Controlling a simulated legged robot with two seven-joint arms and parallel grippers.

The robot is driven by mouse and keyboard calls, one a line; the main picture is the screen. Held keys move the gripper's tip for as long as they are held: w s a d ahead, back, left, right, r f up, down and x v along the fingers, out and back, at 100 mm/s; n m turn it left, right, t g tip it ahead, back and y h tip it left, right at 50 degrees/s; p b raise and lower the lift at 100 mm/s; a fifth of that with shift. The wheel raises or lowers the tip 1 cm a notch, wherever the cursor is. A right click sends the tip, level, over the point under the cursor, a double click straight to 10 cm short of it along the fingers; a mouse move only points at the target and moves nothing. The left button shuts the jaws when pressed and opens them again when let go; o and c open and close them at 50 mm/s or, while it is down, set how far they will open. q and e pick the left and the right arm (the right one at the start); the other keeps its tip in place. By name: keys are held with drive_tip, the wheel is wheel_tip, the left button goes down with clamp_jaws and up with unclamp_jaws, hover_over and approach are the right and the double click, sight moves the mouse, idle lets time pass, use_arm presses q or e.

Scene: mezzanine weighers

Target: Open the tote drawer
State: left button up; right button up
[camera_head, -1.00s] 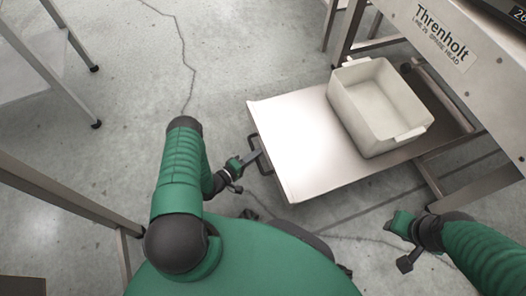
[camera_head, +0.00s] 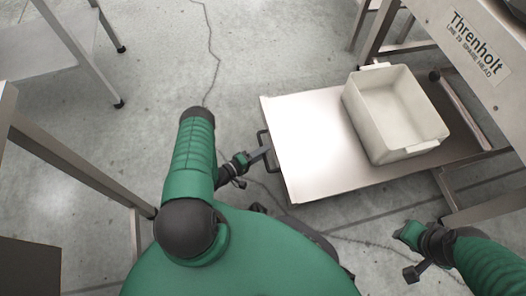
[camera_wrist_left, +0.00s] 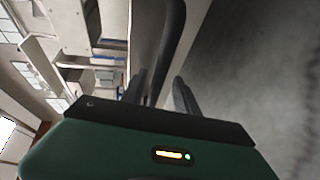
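The tote drawer (camera_head: 303,165) is a flat metal pan that stands out from under the weigher frame. A pale open tote (camera_head: 405,136) sits upright on it. A dark bar handle (camera_head: 264,143) sticks out from the pan's left edge. My left gripper (camera_head: 262,153) is at this handle. In the left wrist view the bar (camera_wrist_left: 172,40) runs between the two dark fingers (camera_wrist_left: 159,95), and the gripper looks shut on it, though the contact is partly hidden. My right gripper (camera_head: 408,255) is at the lower right, apart from the drawer; its fingers are too unclear to read.
The weigher frame (camera_head: 474,50), labelled Threnholt, stands at the upper right. Metal stands with legs are at the upper left (camera_head: 80,50) and lower left (camera_head: 80,165). The concrete floor (camera_head: 270,50) between them is clear.

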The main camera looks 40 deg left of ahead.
use_arm(q)
drive_tip(key=shift+r, duration=0.1)
drive_tip(key=shift+s+a+r, duration=0.1)
drive_tip(key=shift+s+r, duration=0.05)
drive_tip(key=shift+s, duration=0.1)
drive_tip(key=p+v, duration=0.6)
drive_tip(key=v, duration=1)
drive_tip(key=shift+f, duration=0.3)
drive_tip(key=shift+s+a, duration=0.1)
